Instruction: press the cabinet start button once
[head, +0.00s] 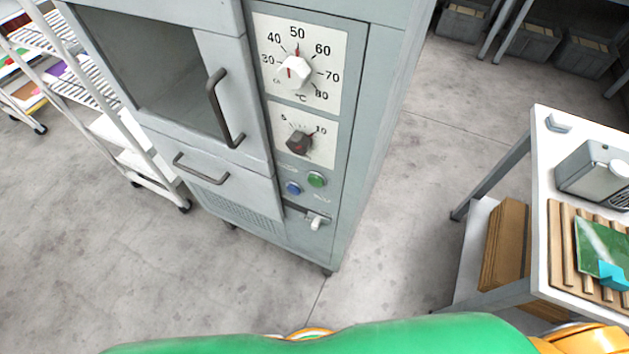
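The grey cabinet (365,150) stands ahead of me, with a control panel on the right of its front. Low on the panel sit a green button (316,179) and, to its lower left, a blue button (293,188). Their labels are too small to read. Above them are a white temperature dial (293,72) and a dark dial (299,142). A lever switch (317,222) sits below the buttons. The cabinet's windowed door and lower drawer look closed. Neither gripper shows in this view, and nothing touches the buttons.
A white table (541,190) at right holds a slatted wooden rack (562,243), a green board (597,247) and a metal box (590,170). A wheeled rack (135,160) stands at left. Grey bins (530,42) are at the back. Floor before the cabinet is clear.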

